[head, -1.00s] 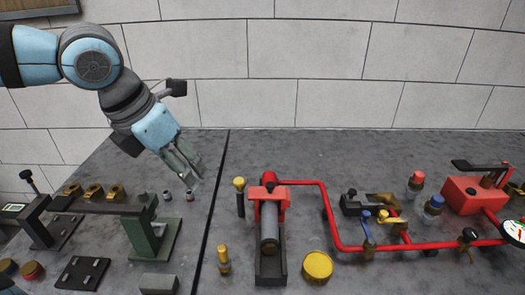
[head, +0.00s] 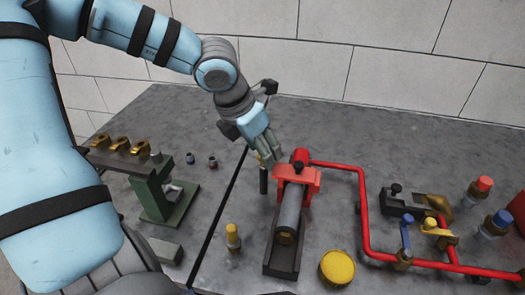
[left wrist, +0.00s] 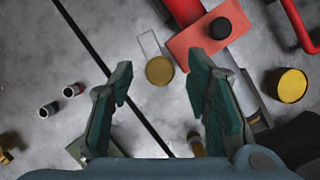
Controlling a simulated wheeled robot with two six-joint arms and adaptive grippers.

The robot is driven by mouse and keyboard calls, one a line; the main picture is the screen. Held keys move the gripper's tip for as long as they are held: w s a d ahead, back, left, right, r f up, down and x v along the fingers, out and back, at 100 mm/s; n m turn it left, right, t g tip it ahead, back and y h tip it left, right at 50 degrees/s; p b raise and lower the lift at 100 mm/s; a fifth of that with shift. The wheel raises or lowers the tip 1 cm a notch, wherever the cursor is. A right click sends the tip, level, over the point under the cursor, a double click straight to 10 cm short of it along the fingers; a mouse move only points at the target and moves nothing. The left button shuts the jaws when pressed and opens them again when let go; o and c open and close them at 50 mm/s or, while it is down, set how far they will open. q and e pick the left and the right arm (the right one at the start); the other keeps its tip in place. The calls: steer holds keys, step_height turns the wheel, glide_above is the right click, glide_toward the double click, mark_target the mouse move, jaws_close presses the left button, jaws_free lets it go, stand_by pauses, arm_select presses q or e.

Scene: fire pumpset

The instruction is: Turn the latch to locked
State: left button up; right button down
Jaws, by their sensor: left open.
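No part is marked as the latch, and I cannot tell which one it is. My left gripper (head: 274,154) is open and empty, pointing down above the table by the red clamp block (head: 311,179). In the left wrist view its fingers (left wrist: 165,85) are apart, with a round yellow knob (left wrist: 159,70) showing beyond and between the tips. In the head view this knob (head: 263,158) tops a black post and is partly hidden by the fingers. The red block with its black knob (left wrist: 220,28) lies right of the fingers in the wrist view. My right gripper is out of view.
A grey cylinder (head: 290,210) lies in a dark cradle below the red block. Red pipe (head: 362,215) and valves with blue and yellow handles stand to the right. A yellow cap (head: 337,266) is in front. A green stand (head: 150,195) is left. Bare table lies behind.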

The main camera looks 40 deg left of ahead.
arm_select(q)
steer(key=shift+f, duration=0.4)
steer(key=shift+s, duration=0.1)
jaws_close()
